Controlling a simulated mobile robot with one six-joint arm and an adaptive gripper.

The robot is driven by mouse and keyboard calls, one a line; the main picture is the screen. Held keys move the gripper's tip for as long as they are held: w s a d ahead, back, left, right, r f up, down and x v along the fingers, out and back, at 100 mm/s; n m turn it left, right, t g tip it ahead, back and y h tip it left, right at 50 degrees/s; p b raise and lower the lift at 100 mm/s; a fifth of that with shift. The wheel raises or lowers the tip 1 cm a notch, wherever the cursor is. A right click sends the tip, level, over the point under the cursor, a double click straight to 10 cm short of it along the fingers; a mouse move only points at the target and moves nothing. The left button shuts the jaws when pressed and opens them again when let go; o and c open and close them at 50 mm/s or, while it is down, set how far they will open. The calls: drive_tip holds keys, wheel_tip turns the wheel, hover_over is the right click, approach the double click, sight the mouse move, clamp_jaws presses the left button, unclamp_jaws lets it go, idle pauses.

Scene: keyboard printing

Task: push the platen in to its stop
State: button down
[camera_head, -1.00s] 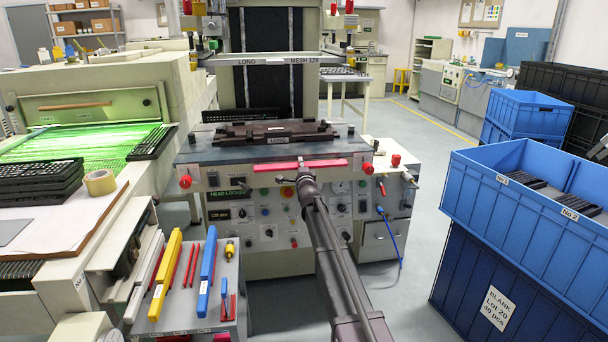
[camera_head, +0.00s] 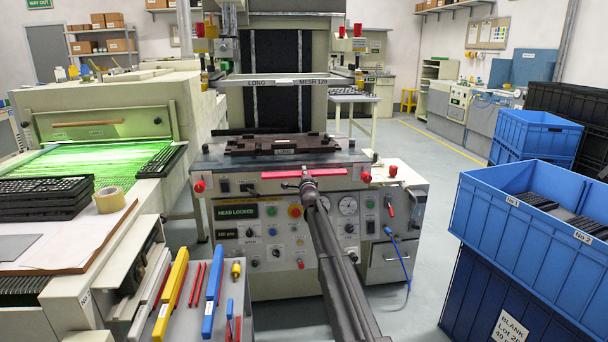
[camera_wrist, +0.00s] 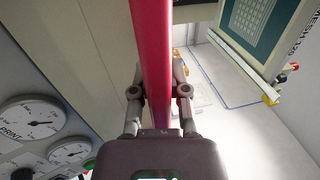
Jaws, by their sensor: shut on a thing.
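The platen (camera_head: 283,144) is a dark stepped plate with a small label, lying on top of the printing machine in the head view. A red bar (camera_head: 285,174) runs across the machine's front below it. The fingers hide part of the bar. How the bar joins the platen is hidden, and the platen's stop cannot be made out.
The machine's front panel (camera_head: 265,235) carries knobs, gauges and a "HEAD LOCKED" display (camera_head: 237,211). A green-lit conveyor (camera_head: 95,155) stands left. A tool stand (camera_head: 205,305) is front left. Blue crates (camera_head: 530,220) stand right. Clear floor lies between machine and crates.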

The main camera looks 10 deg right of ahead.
drive_tip(key=c, duration=0.6)
unclamp_jaws()
drive_tip(key=shift+f, duration=0.1)
drive_tip(key=shift+s, duration=0.1)
drive_tip(key=r+v, duration=0.3)
drive_tip(key=v, duration=1.2)
drive_tip(key=s+r+v, duration=0.1)
drive_tip(key=r+v, duration=0.2)
drive_tip(key=v, duration=1.2)
drive_tip(key=shift+s+r, duration=0.15)
drive_tip(key=shift+s, duration=0.2)
